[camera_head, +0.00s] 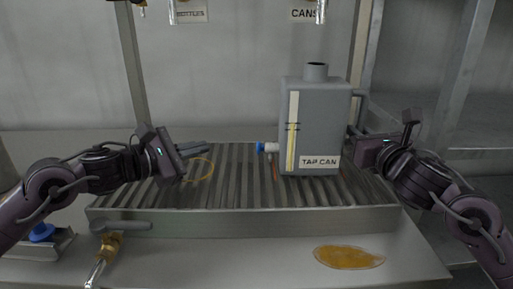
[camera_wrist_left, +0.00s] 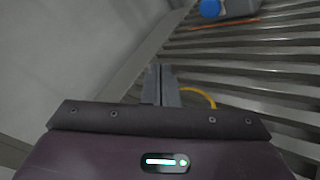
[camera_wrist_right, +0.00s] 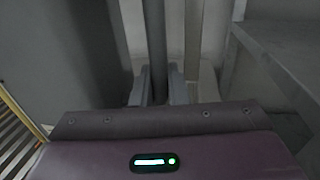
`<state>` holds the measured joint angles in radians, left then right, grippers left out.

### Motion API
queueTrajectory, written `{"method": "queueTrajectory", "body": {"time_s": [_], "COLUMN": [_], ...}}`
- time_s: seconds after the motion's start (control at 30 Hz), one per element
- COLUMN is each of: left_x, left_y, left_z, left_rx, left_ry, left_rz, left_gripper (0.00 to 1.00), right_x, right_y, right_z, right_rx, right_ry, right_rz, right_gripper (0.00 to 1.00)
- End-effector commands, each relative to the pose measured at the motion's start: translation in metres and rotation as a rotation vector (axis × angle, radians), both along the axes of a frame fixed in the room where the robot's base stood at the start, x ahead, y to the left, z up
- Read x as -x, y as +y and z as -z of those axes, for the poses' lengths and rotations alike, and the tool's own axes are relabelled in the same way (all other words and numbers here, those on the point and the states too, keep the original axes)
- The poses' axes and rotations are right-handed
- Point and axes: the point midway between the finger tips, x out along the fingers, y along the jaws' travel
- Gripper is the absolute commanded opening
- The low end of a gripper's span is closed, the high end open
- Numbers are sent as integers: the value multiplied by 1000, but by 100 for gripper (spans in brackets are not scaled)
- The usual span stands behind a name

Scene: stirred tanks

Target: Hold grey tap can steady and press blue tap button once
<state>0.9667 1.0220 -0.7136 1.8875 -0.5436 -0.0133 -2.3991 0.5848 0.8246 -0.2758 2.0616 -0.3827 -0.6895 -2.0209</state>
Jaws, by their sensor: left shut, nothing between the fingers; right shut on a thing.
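The grey tap can (camera_head: 328,115), labelled TAP CAN, stands upright on the slatted drain tray (camera_head: 230,221).
A yellow ring (camera_head: 201,170) lies on the tray beneath my left gripper. An amber puddle (camera_head: 349,257) is on the counter in front. A brass valve with a grey lever (camera_head: 125,226) is at the front left. A metal shelf frame (camera_head: 455,75) stands at the right.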

Motion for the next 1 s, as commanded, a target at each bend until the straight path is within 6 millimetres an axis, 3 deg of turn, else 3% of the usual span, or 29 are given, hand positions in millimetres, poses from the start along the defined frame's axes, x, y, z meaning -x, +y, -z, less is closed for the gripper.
{"method": "queueTrajectory", "body": {"time_s": [0.47, 1.0], "left_x": [0, 0], "left_y": [-5, -74], "left_z": [0, 0], "left_rx": [-3, -1], "left_ry": [-3, -2], "left_rz": [-5, -3], "left_gripper": [0, 0], "right_x": [0, 0], "right_y": [0, 0], "right_z": [0, 0], "right_rx": [0, 0], "right_ry": [-1, -1], "right_rz": [0, 0], "right_gripper": [0, 0]}}
